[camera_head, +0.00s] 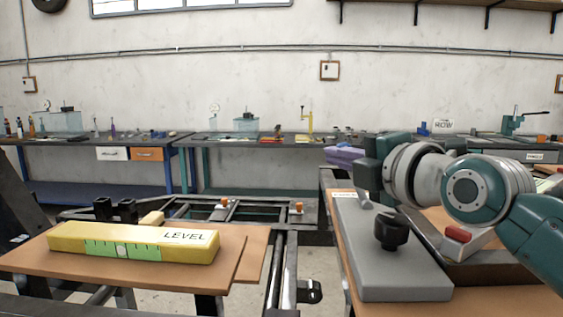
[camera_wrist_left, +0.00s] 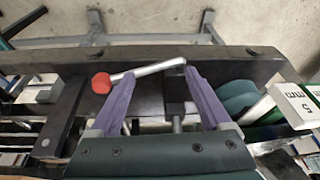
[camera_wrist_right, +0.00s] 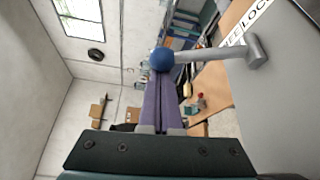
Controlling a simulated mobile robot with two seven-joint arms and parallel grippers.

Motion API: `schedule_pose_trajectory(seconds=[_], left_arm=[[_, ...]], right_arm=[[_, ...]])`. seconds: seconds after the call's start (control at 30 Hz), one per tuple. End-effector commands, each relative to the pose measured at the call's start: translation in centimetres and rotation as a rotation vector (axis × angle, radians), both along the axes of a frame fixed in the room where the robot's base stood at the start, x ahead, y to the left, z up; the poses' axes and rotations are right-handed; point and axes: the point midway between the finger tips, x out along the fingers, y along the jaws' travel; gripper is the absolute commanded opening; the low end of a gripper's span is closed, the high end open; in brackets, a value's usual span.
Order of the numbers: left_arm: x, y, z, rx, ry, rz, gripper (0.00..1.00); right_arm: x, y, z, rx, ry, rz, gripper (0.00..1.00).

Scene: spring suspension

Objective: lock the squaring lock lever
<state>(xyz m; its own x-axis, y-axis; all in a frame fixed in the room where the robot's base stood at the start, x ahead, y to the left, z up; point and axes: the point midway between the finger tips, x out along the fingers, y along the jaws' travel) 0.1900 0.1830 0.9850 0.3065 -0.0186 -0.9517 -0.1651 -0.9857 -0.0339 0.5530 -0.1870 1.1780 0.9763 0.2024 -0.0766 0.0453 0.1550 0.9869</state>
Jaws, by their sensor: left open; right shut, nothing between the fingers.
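In the right wrist view a grey lever (camera_wrist_right: 215,53) with a blue ball knob (camera_wrist_right: 162,60) stands out from a grey plate (camera_wrist_right: 285,100) with a partly cut-off label reading "LOC". My right gripper (camera_wrist_right: 163,82) is shut and empty, its purple fingertips at the knob; I cannot tell whether they touch. In the head view this gripper (camera_head: 343,157) is above the plate's far end. In the left wrist view a silver lever (camera_wrist_left: 150,70) with a red knob (camera_wrist_left: 102,83) lies across a dark frame. My left gripper (camera_wrist_left: 160,85) is open around part of that lever's span, not gripping it.
A yellow level (camera_head: 135,242) lies on a wooden board (camera_head: 240,260) at left. A black knob (camera_head: 391,231) stands on the grey plate, beside a dark tray (camera_head: 480,270) holding a red-topped block (camera_head: 458,234). A white block (camera_wrist_left: 295,105) is right of my left gripper.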

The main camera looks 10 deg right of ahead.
Motion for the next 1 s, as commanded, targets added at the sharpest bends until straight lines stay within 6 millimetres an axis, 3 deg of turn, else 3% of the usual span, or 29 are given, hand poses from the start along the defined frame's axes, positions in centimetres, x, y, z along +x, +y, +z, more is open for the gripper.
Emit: schedule_pose_trajectory(seconds=[0.27,0.7,1.0], left_arm=[[0.0,0.0,-1.4,0.000,0.000,0.000,0.81],[0.0,0.0,-4.2,0.000,0.000,0.000,0.81],[0.0,0.0,-4.4,0.000,0.000,0.000,0.81]], right_arm=[[-0.3,-1.3,0.3,0.113,-0.036,-0.002,0.00],[-1.4,-4.9,1.2,0.497,-0.144,-0.003,0.00],[-2.0,-7.1,1.2,0.503,-0.144,-0.003,0.00]])
